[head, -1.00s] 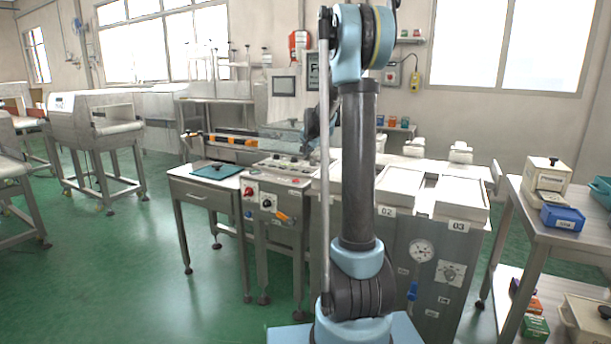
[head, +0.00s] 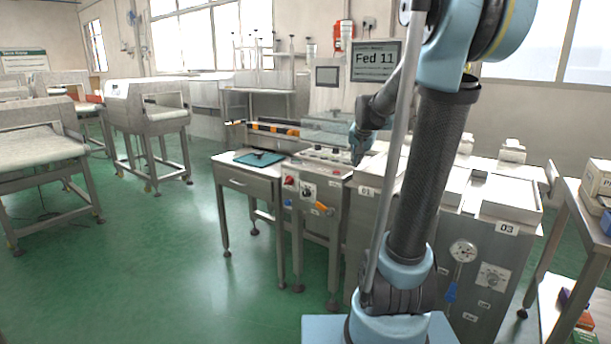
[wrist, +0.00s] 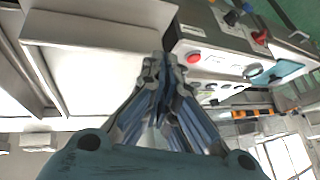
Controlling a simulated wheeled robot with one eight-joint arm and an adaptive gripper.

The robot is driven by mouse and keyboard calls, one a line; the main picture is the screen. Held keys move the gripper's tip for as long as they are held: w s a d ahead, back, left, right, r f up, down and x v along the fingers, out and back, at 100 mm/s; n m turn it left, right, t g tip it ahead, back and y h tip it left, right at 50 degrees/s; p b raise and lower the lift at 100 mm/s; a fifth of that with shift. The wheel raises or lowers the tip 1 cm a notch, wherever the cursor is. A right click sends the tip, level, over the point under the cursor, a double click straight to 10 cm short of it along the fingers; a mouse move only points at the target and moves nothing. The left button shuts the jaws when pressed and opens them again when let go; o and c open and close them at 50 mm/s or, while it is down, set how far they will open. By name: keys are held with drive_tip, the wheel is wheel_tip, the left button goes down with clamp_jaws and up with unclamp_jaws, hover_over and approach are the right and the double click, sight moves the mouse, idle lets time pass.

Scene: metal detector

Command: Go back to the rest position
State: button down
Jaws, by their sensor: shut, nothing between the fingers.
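My gripper (head: 356,158) shows in the head view at the end of my folded arm, above the right end of the control panel. In the wrist view my gripper (wrist: 165,62) has its fingertips together with nothing between them. The control panel (head: 325,160) with knobs and buttons stands below it; its red button also shows in the wrist view (wrist: 193,57). I cannot tell the exact gap between the fingertips and the panel. My upper arm hides part of the counter behind it.
A steel side table (head: 240,180) with a teal tray (head: 259,158) stands left of the panel. The steel cabinet (head: 475,275) with lidded bays is at right, and a shelf table (head: 585,225) at the far right edge. Conveyor machines (head: 147,110) stand at left. Green floor (head: 150,270) is open at front left.

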drive_tip(key=s+f+n+g, duration=0.1)
drive_tip(key=s+f, duration=0.4)
drive_tip(key=s, duration=0.6)
drive_tip(key=s+f+n+g, duration=0.2)
drive_tip(key=s+f, duration=0.3)
drive_tip(key=s, duration=0.7)
drive_tip(key=s+f+n+g, duration=0.1)
drive_tip(key=s+f+n, duration=0.2)
drive_tip(key=s, duration=0.9)
wheel_tip(320, 180, down, 2)
drive_tip(key=shift+s+a+f+g, duration=0.15)
drive_tip(key=shift+s+a+g, duration=0.05)
drive_tip(key=shift+s+g, duration=0.1)
drive_tip(key=shift+w, duration=0.1)
drive_tip(key=shift+w+f, duration=0.2)
drive_tip(key=shift+w, duration=0.25)
